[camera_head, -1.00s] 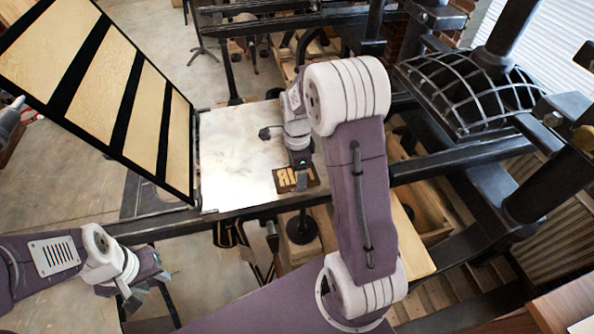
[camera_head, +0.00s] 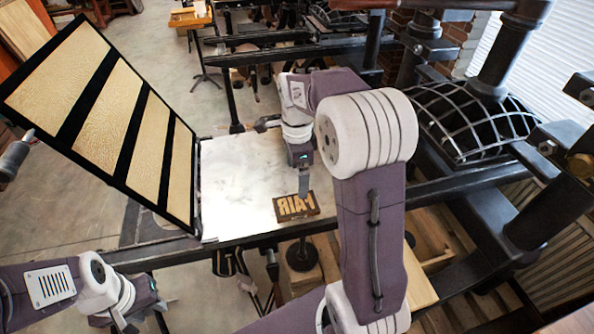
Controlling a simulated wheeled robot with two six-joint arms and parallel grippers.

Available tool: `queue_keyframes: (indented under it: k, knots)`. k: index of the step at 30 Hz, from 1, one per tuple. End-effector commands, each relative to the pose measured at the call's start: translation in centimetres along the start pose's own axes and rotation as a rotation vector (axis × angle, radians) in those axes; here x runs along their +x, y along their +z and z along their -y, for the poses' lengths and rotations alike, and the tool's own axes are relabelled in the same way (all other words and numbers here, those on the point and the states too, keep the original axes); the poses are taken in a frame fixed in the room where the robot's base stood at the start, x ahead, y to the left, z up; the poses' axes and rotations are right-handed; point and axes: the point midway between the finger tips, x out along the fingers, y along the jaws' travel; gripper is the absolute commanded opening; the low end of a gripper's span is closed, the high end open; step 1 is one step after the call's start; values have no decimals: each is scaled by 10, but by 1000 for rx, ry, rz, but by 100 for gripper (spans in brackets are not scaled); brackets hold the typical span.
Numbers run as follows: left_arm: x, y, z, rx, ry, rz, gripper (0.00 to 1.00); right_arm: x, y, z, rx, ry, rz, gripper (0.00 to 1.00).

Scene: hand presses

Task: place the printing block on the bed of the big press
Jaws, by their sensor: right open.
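The printing block (camera_head: 290,208) is a dark slab with pale raised letters. It lies flat on the pale bed (camera_head: 235,185) of the big press, near its front right edge. My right gripper (camera_head: 303,188) is open, just above and behind the block's right part; I cannot tell whether a finger still touches it. My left gripper (camera_head: 148,318) hangs low at the lower left, away from the bed; its fingers are too small and angled to read.
A hinged frame with tan panels and black bars (camera_head: 95,110) stands tilted up at the bed's left edge. A domed cage-like iron part (camera_head: 475,120) and thick columns stand at the right. The bed's left and middle are clear.

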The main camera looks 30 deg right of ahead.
Motion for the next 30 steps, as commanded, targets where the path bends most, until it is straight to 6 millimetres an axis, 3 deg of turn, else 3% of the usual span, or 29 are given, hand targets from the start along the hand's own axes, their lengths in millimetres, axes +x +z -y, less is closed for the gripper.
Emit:
queue_keyframes:
  k: [5, 8, 15, 19, 23, 30]
  knots:
    - [0, 0, 0, 0, 0, 0, 36, -4, 1, -1, -13, 1, 0, 94]
    - [0, 0, 0, 0, 0, 0, 36, 9, 9, -14, -203, -7, 3, 94]
    - [0, 0, 0, 0, 0, 0, 36, 68, 40, -94, -1236, -74, -16, 94]
    - [0, 0, 0, 0, 0, 0, 36, 87, 43, -129, -1622, -98, -42, 94]
    - [0, 0, 0, 0, 0, 0, 36, 93, 44, -141, -1774, -107, -57, 94]
    - [0, 0, 0, 0, 0, 0, 36, 94, 43, -142, -1784, -107, -57, 94]
